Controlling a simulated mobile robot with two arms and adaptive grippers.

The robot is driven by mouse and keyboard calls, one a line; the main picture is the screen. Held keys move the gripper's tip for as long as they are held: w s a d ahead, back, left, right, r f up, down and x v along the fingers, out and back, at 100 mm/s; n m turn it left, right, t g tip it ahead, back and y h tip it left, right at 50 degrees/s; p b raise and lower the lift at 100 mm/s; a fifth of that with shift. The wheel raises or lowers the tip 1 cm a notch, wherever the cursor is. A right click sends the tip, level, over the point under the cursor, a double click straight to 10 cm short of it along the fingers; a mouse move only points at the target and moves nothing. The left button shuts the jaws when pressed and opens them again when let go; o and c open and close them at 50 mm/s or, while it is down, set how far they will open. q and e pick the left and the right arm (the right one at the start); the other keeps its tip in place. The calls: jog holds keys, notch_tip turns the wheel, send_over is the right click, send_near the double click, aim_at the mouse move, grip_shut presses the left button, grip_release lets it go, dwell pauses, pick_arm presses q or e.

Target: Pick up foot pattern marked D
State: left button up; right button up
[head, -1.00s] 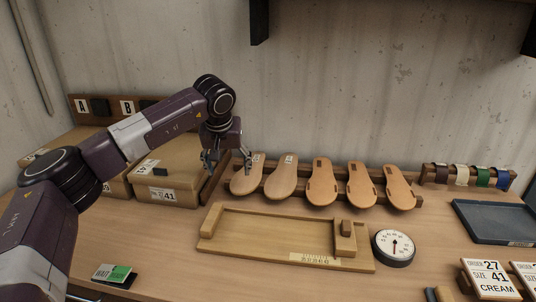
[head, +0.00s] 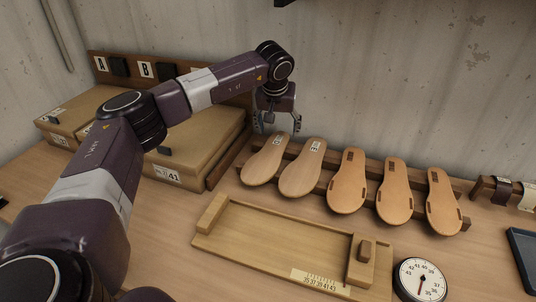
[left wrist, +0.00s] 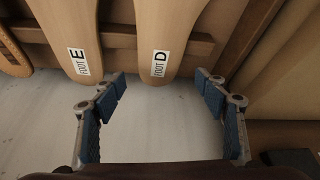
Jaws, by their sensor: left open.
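The foot pattern marked D (left wrist: 158,35) is a tan sole shape with a white label in the left wrist view. In the head view it seems to be the leftmost pattern (head: 262,165) on the wooden rack, its label too small to read. My left gripper (head: 278,126) is open and empty, close to the labelled top end of that pattern. In the left wrist view the gripper's fingers (left wrist: 160,82) stand apart to either side of pattern D's end. I see no contact. My right gripper is not in view.
Foot pattern E (left wrist: 75,25) lies right beside D; it also shows in the head view (head: 302,172). Several more patterns (head: 347,185) continue along the rack. Cardboard boxes (head: 200,150) stand close on the left, the wall behind. A wooden measuring board (head: 270,245) and a dial (head: 421,280) are in front.

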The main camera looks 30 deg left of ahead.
aim_at(279, 137)
pick_arm(q)
jog(key=x, duration=0.2)
jog(key=shift+w+f, duration=0.25)
jog(key=shift+w, duration=0.05)
jog(key=shift+f, duration=0.25)
jog(key=c, duration=1.6)
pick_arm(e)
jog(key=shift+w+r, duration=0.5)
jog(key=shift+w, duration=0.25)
